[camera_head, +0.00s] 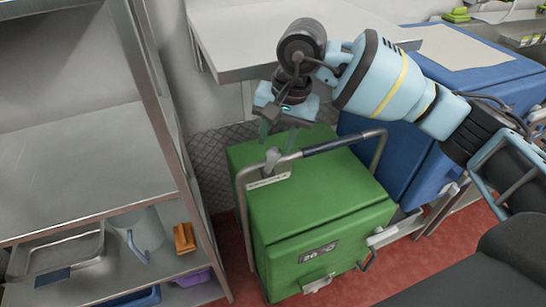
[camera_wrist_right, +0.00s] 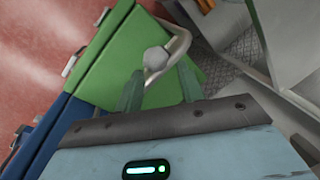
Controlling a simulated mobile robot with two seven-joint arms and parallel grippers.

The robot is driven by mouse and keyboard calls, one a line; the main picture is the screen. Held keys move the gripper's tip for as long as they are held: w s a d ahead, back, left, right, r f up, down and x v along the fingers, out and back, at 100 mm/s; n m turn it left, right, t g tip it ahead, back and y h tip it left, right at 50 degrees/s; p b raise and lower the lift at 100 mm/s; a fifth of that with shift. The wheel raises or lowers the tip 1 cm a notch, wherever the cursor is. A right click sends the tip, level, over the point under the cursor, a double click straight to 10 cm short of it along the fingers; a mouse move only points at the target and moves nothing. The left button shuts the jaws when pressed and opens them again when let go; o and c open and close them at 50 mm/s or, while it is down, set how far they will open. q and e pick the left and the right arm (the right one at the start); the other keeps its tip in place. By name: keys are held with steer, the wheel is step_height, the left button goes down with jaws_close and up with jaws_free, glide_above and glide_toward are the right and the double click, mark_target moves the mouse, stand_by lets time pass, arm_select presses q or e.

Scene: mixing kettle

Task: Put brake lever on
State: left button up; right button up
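A green wheeled box (camera_head: 325,200) with a tubular handle frame stands in the middle of the head view. A small grey knobbed lever (camera_head: 271,158) sits on its top at the left end of the handle, beside a small white label; it looks like the brake lever. My right gripper (camera_head: 279,134) is just above and behind this lever, fingers pointing down. In the right wrist view my right gripper (camera_wrist_right: 159,68) is open, and the round grey knob (camera_wrist_right: 155,57) shows between and just beyond its fingertips. Contact cannot be told. My left gripper is not in view.
A blue cabinet (camera_head: 405,165) stands close to the right of the green box. A grey table (camera_head: 235,45) overhangs behind it. A metal shelf unit (camera_head: 85,165) stands at the left, with a jug (camera_head: 145,230) and trays. Red floor shows in front.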

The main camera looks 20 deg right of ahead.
mark_target(271, 168)
steer(key=x, duration=0.6)
steer(key=shift+f, duration=0.2)
steer(key=shift+c, duration=0.5)
jaws_close()
